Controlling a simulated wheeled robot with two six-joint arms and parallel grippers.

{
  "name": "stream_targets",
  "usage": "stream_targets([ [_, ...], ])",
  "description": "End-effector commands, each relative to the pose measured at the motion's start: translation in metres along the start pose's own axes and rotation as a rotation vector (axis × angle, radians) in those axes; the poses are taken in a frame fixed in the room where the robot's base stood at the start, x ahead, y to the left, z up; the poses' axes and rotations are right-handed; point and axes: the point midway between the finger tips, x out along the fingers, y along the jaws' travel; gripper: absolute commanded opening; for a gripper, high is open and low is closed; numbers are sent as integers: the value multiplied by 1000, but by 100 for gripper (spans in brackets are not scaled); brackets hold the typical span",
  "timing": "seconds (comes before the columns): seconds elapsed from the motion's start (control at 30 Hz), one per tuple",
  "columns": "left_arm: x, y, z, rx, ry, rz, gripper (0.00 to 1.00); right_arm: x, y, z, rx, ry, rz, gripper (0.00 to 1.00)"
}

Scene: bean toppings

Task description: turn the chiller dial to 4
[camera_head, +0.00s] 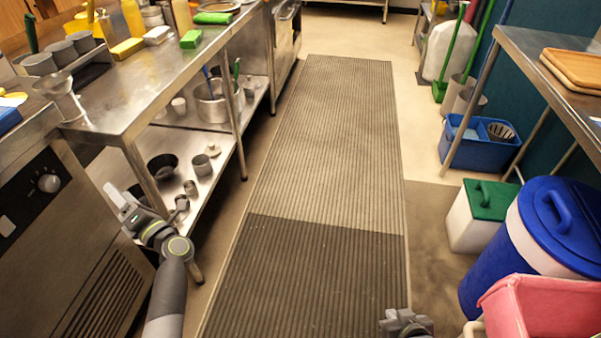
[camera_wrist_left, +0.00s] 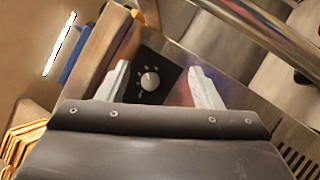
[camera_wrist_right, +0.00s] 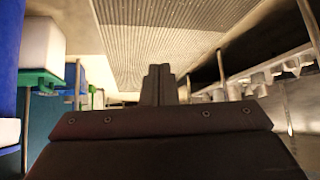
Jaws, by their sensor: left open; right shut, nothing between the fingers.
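The chiller (camera_head: 75,235) is the steel cabinet at the left in the head view. Its dial (camera_head: 49,183) is a round pale knob on a black panel. The dial also shows in the left wrist view (camera_wrist_left: 150,81), between the two fingers and beyond them. I cannot read its setting. My left gripper (camera_head: 122,203) is in front of the panel, to the right of the dial in the head view, and apart from it. In the left wrist view the gripper (camera_wrist_left: 161,84) is open and empty. My right gripper (camera_wrist_right: 158,84) is shut and empty, low over the floor mat (camera_head: 325,150).
A steel counter (camera_head: 130,95) with a lower shelf of pots stands beyond the chiller. At the right are a blue drum (camera_head: 530,245), a pink bin (camera_head: 545,305), a green-lidded box (camera_head: 480,220) and another table (camera_head: 560,85). The mat between is clear.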

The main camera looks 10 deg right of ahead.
Motion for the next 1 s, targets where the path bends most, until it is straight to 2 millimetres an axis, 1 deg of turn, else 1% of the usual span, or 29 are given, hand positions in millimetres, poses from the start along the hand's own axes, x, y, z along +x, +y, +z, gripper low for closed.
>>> stream_targets([
  [0.03, 2, -2, -1, -128, 61, 46, 59, 9, -2, 1, 3, 39, -6, 0],
  [0.07, 5, 3, -1, -203, 98, 68, 59, 7, -4, -4, 4, 59, -10, 0],
  [0.2, 10, 20, -4, -541, 265, 151, 59, -5, -10, -24, 8, 151, -27, 0],
  [0.3, 8, 25, -7, -753, 367, 186, 59, -17, -14, -36, 9, 208, -40, 0],
  [0.43, 3, 28, -8, -958, 468, 205, 59, -33, -18, -47, 8, 265, -51, 0],
  [0.5, 0, 28, -8, -1029, 506, 209, 59, -39, -20, -51, 8, 285, -55, 0],
  [0.6, -2, 29, -7, -1089, 538, 210, 59, -46, -21, -55, 7, 302, -59, 0],
  [0.77, -2, 31, -6, -1114, 552, 209, 59, -50, -22, -58, 7, 308, -61, 0],
  [0.9, 0, 32, -7, -1111, 551, 209, 59, -50, -22, -56, 8, 296, -62, 0],
  [1.0, 3, 32, -9, -1109, 549, 210, 59, -49, -23, -49, 12, 258, -67, 0],
])
